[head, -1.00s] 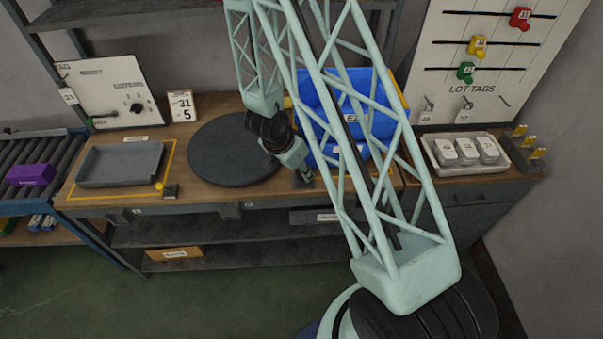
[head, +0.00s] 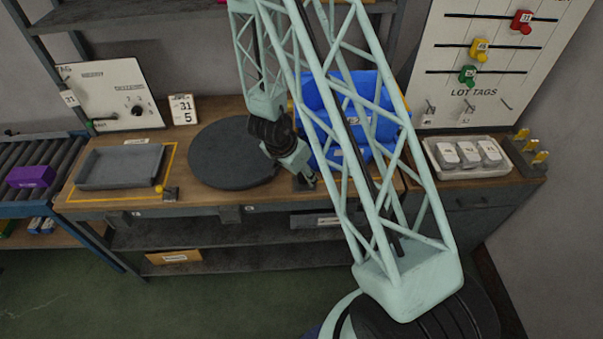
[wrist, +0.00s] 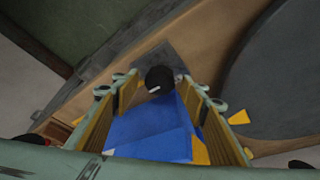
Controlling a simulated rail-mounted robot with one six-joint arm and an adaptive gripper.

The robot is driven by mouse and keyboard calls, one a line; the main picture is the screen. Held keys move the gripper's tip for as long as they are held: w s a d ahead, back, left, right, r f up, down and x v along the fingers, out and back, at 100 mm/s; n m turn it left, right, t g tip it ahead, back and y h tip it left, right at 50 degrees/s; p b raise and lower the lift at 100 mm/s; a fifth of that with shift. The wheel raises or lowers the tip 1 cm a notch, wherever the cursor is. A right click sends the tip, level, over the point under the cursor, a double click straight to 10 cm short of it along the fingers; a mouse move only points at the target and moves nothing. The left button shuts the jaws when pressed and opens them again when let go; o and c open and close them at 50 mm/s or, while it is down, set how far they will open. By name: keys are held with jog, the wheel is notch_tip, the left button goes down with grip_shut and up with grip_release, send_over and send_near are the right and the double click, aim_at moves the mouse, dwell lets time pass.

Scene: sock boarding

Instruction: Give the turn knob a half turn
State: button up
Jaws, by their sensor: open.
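The turn knob (wrist: 158,79) is round and black with a short white mark. It sits on a dark grey plate (wrist: 182,60) at the bench's front edge. My gripper (wrist: 160,88) is open, its two yellowish fingers on either side of the knob in the wrist view. I cannot tell whether they touch it or how high they are above it. In the head view my gripper (head: 309,179) is low over the bench beside the blue bin; the knob is not distinct there, though part of its plate (head: 300,186) shows.
A blue bin (head: 362,90) stands right behind my gripper, partly behind my arm. A dark round turntable (head: 232,155) lies to the left. Further left are a grey tray (head: 120,168) and a panel with small black knobs (head: 137,111). A white tray (head: 430,158) is at the right.

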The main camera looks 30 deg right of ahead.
jog(key=shift+r, duration=0.15)
jog(key=v, duration=1.1)
jog(key=shift+r, duration=0.35)
dwell(0.3)
jog(key=shift+s+a, duration=0.1)
jog(key=shift+a, duration=0.05)
dwell(0.5)
jog(key=w+a+r+n+t+y+b, duration=0.25)
jog(key=w+a+r+y, duration=0.2)
jog(key=a+r, duration=0.7)
jog(key=s+a+r+n+t+y+b, duration=0.1)
jog(key=s+a+r+n, duration=0.2)
jog(key=r, duration=0.3)
jog(key=s+a+r+n+t+y, duration=0.1)
jog(key=s+a+r+n, duration=0.15)
jog(key=r, duration=0.45)
jog(key=s+a+r+n+g+b, duration=0.15)
jog(key=s+r+n, duration=0.4)
jog(key=s, duration=0.75)
jog(key=s+d+r+h+b, duration=0.1)
jog(key=s+d, duration=0.2)
jog(key=s, duration=0.5)
jog(key=s+d+r+h+b, duration=0.1)
jog(key=s+d+r, duration=0.1)
jog(key=s, duration=0.6)
jog(key=shift+d+n, duration=0.35)
jog(key=shift+d, duration=0.25)
